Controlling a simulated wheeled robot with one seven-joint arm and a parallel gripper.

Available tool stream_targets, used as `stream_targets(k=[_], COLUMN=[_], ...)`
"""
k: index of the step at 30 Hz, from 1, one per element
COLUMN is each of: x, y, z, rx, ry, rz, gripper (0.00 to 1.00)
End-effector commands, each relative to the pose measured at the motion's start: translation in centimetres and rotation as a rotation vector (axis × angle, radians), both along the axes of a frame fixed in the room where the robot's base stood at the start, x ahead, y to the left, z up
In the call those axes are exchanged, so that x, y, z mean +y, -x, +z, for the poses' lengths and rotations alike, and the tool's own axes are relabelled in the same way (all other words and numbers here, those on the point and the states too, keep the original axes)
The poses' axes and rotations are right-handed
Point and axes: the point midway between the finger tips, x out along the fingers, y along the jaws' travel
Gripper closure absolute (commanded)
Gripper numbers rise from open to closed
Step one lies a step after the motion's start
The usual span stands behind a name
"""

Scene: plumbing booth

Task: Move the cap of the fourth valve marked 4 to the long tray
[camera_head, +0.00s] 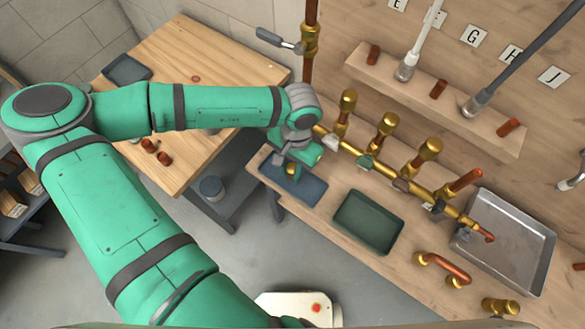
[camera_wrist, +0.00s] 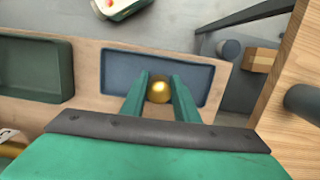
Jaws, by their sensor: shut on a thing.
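My gripper (camera_wrist: 159,88) is shut on a round brass cap (camera_wrist: 159,92), which sits between its green fingers. The cap also shows below my wrist in the head view (camera_head: 291,168). They are over the long blue tray (camera_head: 309,192), whose floor shows around the fingers in the wrist view (camera_wrist: 118,72). I cannot tell whether the cap touches the tray floor. On the brass pipe, three valves carry brass caps; the valve at the right end (camera_head: 464,182) shows a bare copper stem. The number tags are too small to read.
A green tray (camera_head: 368,222) lies right of the blue one, empty. A grey metal tray (camera_head: 513,240) is at the bench's right. A copper elbow (camera_head: 445,267) lies in front. A wooden table (camera_head: 205,150) stands left, across a gap.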

Motion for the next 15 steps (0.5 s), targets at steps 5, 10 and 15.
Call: stream_targets(k=[5,10,15], x=[0.1,0.3,0.3], y=[0.0,0.0,0.0], z=[-1.4,-1.4,-1.8], rx=[-0.002,-0.001,0.001], ry=[0.000,0.000,0.001], rz=[0.002,0.007,0.008], gripper=[0.99,0.99,0.99])
